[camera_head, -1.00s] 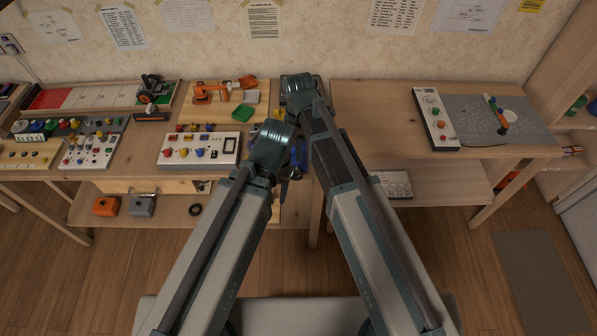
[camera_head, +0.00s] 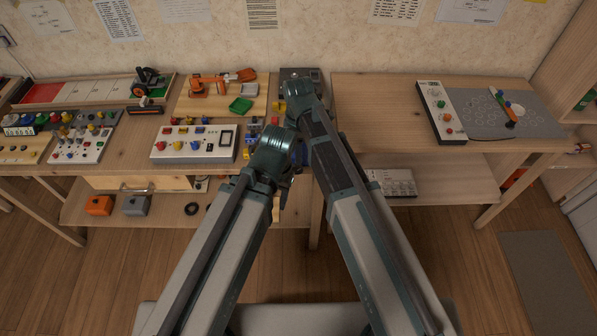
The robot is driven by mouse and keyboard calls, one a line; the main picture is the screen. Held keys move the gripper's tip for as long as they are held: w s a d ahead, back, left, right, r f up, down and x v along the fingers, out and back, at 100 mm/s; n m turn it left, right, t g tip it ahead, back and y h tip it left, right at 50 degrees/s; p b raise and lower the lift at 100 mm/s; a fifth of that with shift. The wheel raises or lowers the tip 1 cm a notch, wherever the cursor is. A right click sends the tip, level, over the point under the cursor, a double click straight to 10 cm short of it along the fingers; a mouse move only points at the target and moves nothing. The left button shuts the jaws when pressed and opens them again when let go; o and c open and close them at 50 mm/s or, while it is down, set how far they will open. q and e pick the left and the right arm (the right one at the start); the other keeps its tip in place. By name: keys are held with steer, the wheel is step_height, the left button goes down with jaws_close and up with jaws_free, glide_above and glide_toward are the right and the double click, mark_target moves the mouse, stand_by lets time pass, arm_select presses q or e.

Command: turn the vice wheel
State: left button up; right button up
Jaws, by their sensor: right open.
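I cannot make out the vice wheel; my two arms cover the middle of the bench. A small blue part (camera_head: 301,153) shows in the gap between the arms, and I cannot tell what it belongs to. My right arm reaches in to the back of the bench, and its gripper (camera_head: 297,160) is mostly hidden among the arm links, open. I cannot tell how far it is from any wheel. My left arm ends beside it at the bench's front edge, with its gripper hidden behind its own links.
At right are another white panel (camera_head: 434,108) and a grey mat (camera_head: 480,124). The right bench (camera_head: 375,110) is clear beside my right arm.

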mark_target(296, 169)
step_height(296, 169, down, 7)
steer(key=b, duration=0.6)
steer(key=shift+f, duration=0.15)
jaws_close()
